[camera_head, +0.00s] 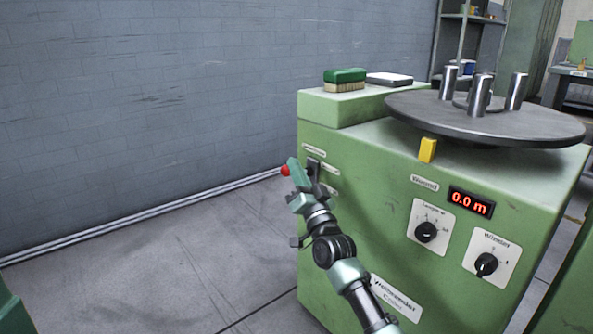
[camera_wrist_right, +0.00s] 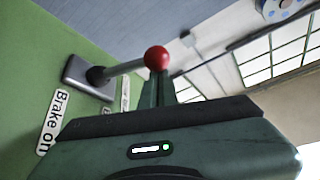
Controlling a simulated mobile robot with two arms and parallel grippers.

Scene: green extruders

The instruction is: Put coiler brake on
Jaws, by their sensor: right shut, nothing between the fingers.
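The green coiler (camera_head: 375,185) has a brake lever on its left-hand face, with a red ball knob (camera_head: 285,170). In the right wrist view the grey lever rod (camera_wrist_right: 125,68) runs from a plate (camera_wrist_right: 85,78) on the green panel to the red knob (camera_wrist_right: 157,58). A label reading "Brake on" (camera_wrist_right: 53,122) is beside the plate. My right gripper (camera_head: 294,172) is shut and empty, with its fingertips (camera_wrist_right: 158,88) at the knob. I cannot tell whether they touch it. My arm partly hides the lever in the head view.
A turntable (camera_head: 480,128) with upright metal posts overhangs the coiler's top. A green brush (camera_head: 345,76) and a grey-white block (camera_head: 389,79) lie on the raised ledge. A display reads 0.0 m (camera_head: 470,203), above two knobs. The floor (camera_head: 150,270) to the left is clear.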

